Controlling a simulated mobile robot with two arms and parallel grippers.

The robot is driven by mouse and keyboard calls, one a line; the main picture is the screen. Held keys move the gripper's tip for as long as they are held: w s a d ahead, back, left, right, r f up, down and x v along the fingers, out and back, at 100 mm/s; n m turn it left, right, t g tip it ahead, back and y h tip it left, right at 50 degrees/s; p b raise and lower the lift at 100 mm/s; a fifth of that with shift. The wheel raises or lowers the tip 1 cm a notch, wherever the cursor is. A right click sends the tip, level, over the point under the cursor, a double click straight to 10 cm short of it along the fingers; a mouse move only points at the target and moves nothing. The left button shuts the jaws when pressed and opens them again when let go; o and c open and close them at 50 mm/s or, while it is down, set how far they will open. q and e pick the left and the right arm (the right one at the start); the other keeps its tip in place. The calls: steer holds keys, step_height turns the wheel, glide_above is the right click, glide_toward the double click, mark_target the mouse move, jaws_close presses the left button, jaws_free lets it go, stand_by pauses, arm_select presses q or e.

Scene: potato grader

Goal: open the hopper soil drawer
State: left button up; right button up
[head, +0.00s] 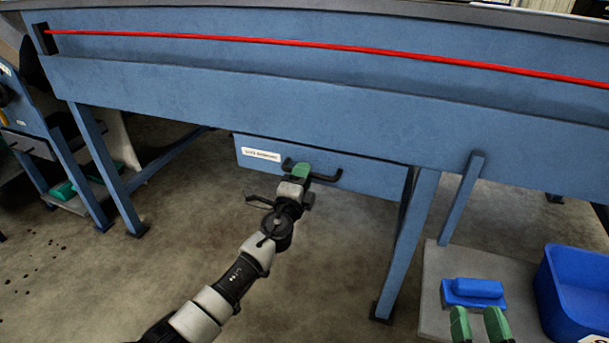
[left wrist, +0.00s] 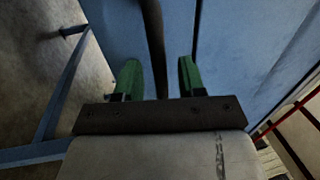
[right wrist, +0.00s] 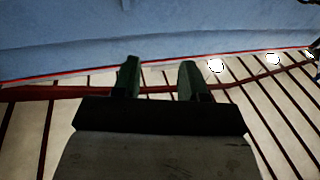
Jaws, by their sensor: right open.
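The hopper soil drawer (head: 370,177) is a blue box front with a white label, under the long blue machine body. Its dark bar handle (head: 329,178) is partly hidden by my left gripper (head: 301,171). In the left wrist view, the handle (left wrist: 153,40) passes between the two green fingers of my left gripper (left wrist: 159,78), with gaps on both sides. That gripper is open around the bar. I cannot tell whether the drawer is fully shut. My right gripper (head: 478,325) is open and empty at the lower right, apart from the drawer; its fingers also show in the right wrist view (right wrist: 160,80).
Blue support legs (head: 405,250) stand right of the drawer and at the left (head: 105,170). A blue bin (head: 575,295) and a blue block-like item (head: 473,290) sit on a grey platform (head: 435,275) at lower right. The floor below the drawer is clear.

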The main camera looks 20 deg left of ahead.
arm_select(q)
steer(key=shift+w+r, duration=0.1)
steer(key=shift+w, duration=0.6)
arm_select(e)
steer(key=shift+r+t, duration=0.4)
steer(key=shift+r, duration=0.05)
arm_select(q)
jaws_close()
steer(key=shift+s, duration=0.15)
